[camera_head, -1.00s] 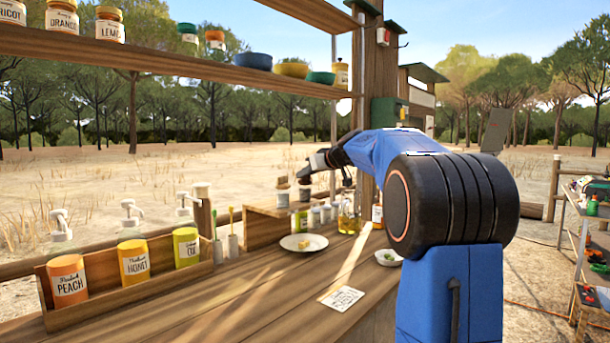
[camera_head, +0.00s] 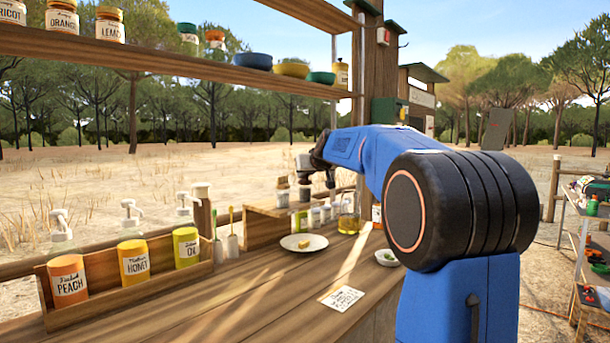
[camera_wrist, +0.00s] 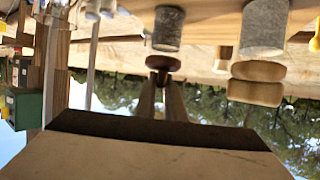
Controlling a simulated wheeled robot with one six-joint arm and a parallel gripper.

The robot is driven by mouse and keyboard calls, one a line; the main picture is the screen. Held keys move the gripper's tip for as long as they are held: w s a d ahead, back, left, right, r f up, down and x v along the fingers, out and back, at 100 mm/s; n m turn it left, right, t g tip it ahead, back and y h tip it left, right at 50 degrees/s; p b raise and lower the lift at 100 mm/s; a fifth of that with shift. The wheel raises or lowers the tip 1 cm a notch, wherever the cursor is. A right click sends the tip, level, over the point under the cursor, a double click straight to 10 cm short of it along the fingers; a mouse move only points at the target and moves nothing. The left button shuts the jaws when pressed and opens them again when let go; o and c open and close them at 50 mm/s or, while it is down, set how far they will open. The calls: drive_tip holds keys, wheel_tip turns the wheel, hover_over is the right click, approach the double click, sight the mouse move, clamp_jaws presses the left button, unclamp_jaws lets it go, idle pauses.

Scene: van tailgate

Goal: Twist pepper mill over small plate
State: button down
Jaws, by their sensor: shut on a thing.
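A grey stone-like mill with a dark knob (camera_head: 305,194), taken as the pepper mill, is upright at the wooden riser behind the plate. It also shows upside down in the wrist view (camera_wrist: 168,28). My gripper (camera_wrist: 161,78) is shut on its dark knob; in the head view the gripper (camera_head: 304,167) is small, above the mill. I cannot tell whether the base touches the riser. The small white plate (camera_head: 288,243) lies on the counter in front of the riser, with a yellow piece of food (camera_head: 304,244) on it.
A second grey mill with a wooden top (camera_wrist: 262,28) stands close beside the held one. Several small jars (camera_head: 326,213) and an oil jug (camera_head: 348,224) are to the right. A small bowl (camera_head: 388,258) and a card (camera_head: 341,298) lie nearer. The front counter is mostly clear.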

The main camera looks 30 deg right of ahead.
drive_tip(key=shift+m+g+h, duration=0.7)
drive_tip(key=shift+m+h, duration=1)
drive_tip(key=shift+h, duration=0.1)
drive_tip(key=shift+a+m+g+h, duration=0.1)
drive_tip(key=shift+m+g+h, duration=0.3)
drive_tip(key=shift+m+h, duration=0.3)
drive_tip(key=shift+m+g+h, duration=0.9)
drive_tip(key=shift+m+h, duration=0.1)
drive_tip(key=shift+m, duration=0.1)
drive_tip(key=m+g+h, duration=0.2)
drive_tip(key=shift+w+f+m, duration=0.1)
drive_tip(key=shift+m, duration=0.2)
drive_tip(key=shift+m+g+h, duration=0.9)
drive_tip(key=shift+m+g, duration=1.2)
drive_tip(key=shift+g, duration=0.3)
drive_tip(key=c, duration=1.8)
unclamp_jaws()
drive_tip(key=shift+c, duration=0.2)
